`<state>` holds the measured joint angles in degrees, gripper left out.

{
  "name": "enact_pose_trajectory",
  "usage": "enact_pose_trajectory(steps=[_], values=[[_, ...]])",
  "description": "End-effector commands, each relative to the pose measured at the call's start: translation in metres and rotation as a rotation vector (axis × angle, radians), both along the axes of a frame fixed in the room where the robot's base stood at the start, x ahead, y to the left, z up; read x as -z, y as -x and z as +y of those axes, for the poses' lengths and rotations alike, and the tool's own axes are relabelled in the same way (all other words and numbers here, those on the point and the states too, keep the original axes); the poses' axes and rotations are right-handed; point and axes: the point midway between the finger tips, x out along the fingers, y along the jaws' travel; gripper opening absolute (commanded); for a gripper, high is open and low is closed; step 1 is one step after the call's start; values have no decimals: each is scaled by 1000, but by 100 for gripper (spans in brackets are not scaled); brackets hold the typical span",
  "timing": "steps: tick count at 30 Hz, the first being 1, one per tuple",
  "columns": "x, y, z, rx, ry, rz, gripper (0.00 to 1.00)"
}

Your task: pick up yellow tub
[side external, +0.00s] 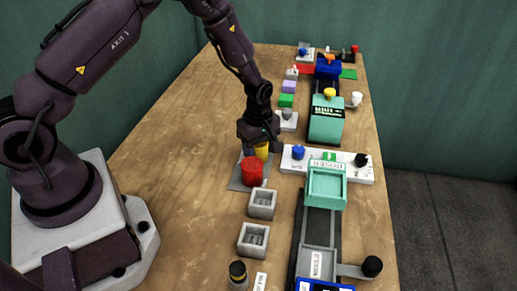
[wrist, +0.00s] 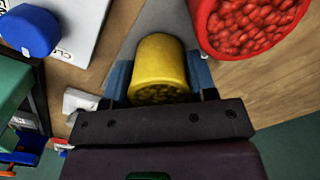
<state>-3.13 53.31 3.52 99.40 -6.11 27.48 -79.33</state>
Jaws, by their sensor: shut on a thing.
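The yellow tub (wrist: 158,62) is round and holds dark yellowish pieces. In the wrist view it sits between the two blue-grey fingers of my gripper (wrist: 160,85), which is shut on it. In the side external view the yellow tub (side external: 262,150) shows partly below my gripper (side external: 258,143), beside the red tub (side external: 252,171). The red tub also shows at the top right of the wrist view (wrist: 250,25), full of red pieces. I cannot tell whether the yellow tub still touches the grey mat (side external: 236,182).
Two grey open boxes (side external: 262,203) stand in front of the red tub. A white panel marked DOSER (side external: 296,166) with knobs and a teal hopper (side external: 327,187) lie to the right. Small coloured blocks (side external: 287,100) are behind. Bare wood is free at left (side external: 170,160).

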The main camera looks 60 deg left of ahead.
Motion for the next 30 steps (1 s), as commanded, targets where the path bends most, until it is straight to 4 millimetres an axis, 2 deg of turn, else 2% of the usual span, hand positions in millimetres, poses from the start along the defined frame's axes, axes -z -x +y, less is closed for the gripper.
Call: enact_pose_trajectory(steps=[7, 17, 21, 24, 30], values=[[-33, 3, -1, 0, 0, -4, 28], [-91, 53, -6, 2, 1, -4, 28], [-105, 90, -10, 1, 1, -2, 28], [-114, 109, -12, 1, 1, -3, 28], [-123, 132, -14, 2, 0, -3, 28]])
